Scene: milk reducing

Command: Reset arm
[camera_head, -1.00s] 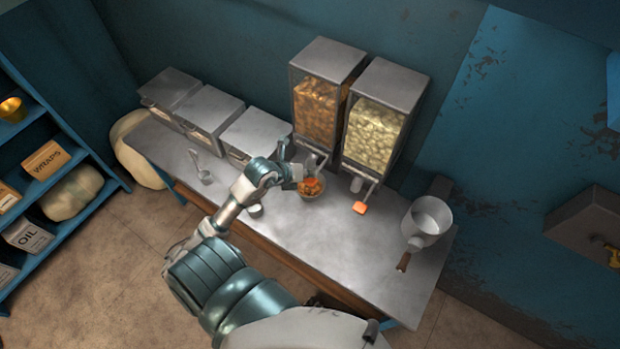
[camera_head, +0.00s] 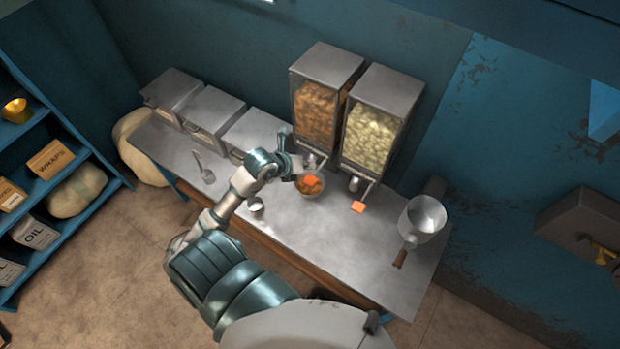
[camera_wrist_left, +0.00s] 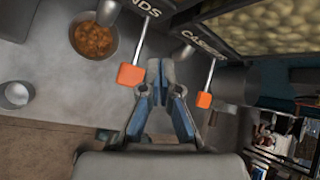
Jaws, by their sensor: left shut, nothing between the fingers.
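My left gripper (camera_head: 300,164) is in front of the left dispenser, above and just left of a bowl. In the left wrist view its blue-grey fingers (camera_wrist_left: 163,68) meet at the tips with nothing between them. The bowl (camera_head: 309,193) stands on the metal table under the left dispenser. The left wrist view shows brown nuts in the bowl (camera_wrist_left: 93,38). An orange lever knob (camera_wrist_left: 131,75) is left of the fingertips there, and a second orange knob (camera_wrist_left: 204,100) is to their right. My right gripper is not in view.
Two dispensers, one with brown nuts (camera_head: 315,110) and one with pale nuts (camera_head: 370,133), stand at the table's back. Lidded bins (camera_head: 212,108) line the back left. A scoop (camera_head: 207,175), a small cup (camera_head: 256,206) and a saucepan (camera_head: 426,214) also stand on the table (camera_head: 330,245).

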